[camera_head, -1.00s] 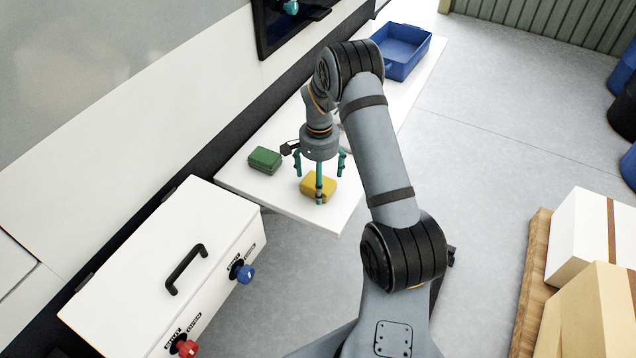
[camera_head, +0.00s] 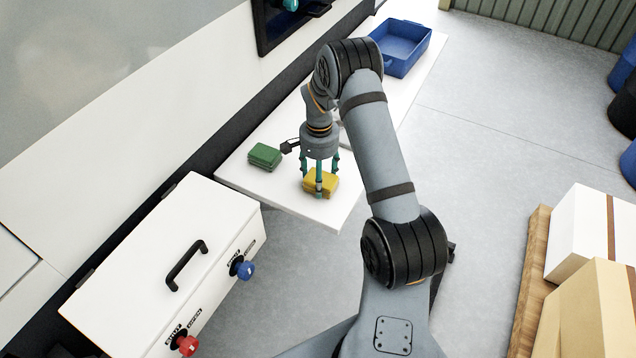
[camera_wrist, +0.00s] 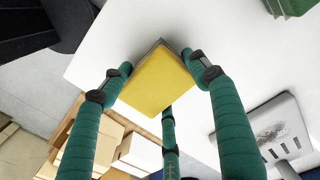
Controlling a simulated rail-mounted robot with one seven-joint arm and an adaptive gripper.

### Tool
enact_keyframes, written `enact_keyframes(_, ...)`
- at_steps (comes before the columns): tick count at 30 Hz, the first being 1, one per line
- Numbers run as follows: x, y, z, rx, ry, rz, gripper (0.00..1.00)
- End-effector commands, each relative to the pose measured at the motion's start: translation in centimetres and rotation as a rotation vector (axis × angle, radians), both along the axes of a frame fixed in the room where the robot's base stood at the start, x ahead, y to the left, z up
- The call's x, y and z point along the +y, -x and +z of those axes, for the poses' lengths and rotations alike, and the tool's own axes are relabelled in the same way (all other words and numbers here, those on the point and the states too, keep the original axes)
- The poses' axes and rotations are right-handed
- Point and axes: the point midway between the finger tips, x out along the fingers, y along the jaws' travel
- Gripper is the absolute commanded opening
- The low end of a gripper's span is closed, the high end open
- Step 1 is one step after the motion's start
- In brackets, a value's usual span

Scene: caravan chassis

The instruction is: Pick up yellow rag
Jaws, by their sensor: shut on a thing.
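The yellow rag (camera_head: 327,182) is a folded block near the front end of the white table (camera_head: 285,195). In the wrist view the yellow rag (camera_wrist: 158,82) sits between my gripper's teal fingers. My gripper (camera_head: 319,180) points down over the rag and is shut on it, with fingers around its sides. In the wrist view my gripper (camera_wrist: 165,85) has fingers at the left, right and lower side of the rag. I cannot tell whether the rag is off the table.
A green folded rag (camera_head: 265,156) lies to the left on the table. A blue tray (camera_head: 402,50) stands at the far end. A white box with a black handle (camera_head: 187,265) and red and blue knobs stands in front. Cardboard boxes (camera_head: 592,310) are at right.

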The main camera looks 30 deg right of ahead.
Motion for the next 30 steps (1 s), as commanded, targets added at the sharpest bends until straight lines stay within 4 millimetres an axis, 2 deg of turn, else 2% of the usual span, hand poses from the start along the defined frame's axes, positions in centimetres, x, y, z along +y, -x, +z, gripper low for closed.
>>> enact_keyframes(9,0.0,0.1,-0.1,0.001,0.0,-0.001,0.34)
enact_keyframes(19,0.0,0.0,0.2,0.001,0.0,-0.001,0.34)
enact_keyframes(23,0.0,-0.1,1.2,-0.001,0.0,-0.001,0.34)
enact_keyframes(27,-0.1,-0.2,3.6,-0.007,0.002,-0.001,0.34)
enact_keyframes(30,-1.1,1.8,4.9,-0.003,0.001,-0.006,0.34)
